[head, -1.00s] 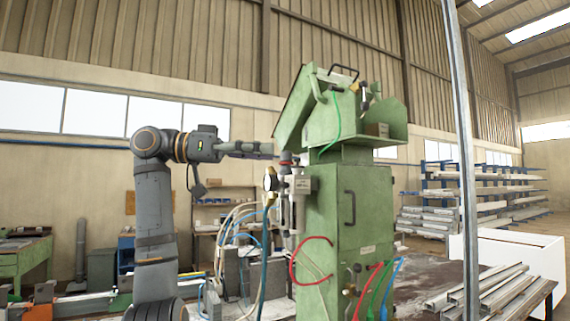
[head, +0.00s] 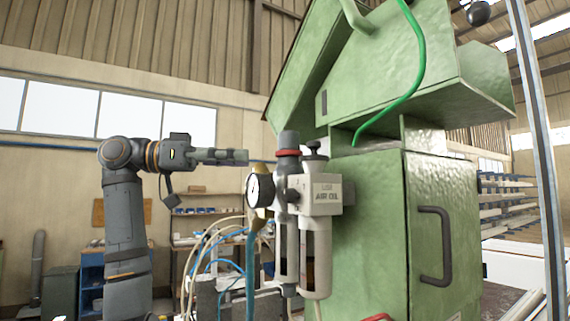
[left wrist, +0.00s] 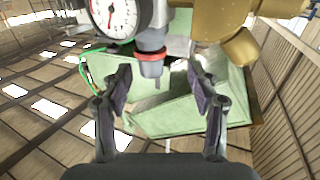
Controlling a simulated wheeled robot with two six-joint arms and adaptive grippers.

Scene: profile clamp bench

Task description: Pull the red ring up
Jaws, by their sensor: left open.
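The red ring (head: 288,152) sits below the grey cap of an air regulator unit (head: 327,191) on the green machine. The ring also shows in the left wrist view (left wrist: 152,56), around the grey knob, beyond the fingertips. My left gripper (head: 246,157) is at about the ring's height in the head view, to its left, with a visible gap. In the left wrist view my left gripper (left wrist: 160,80) has its two fingers spread, with nothing held between them. The knob's end shows in the space between the fingers. My right gripper is not in view.
A pressure gauge (head: 260,189) and a brass fitting (left wrist: 222,28) sit close beside the ring. Blue and pale hoses (head: 207,262) hang below. The green machine (head: 440,190) fills the right side, with a green cable (head: 409,75) and door handle (head: 434,246).

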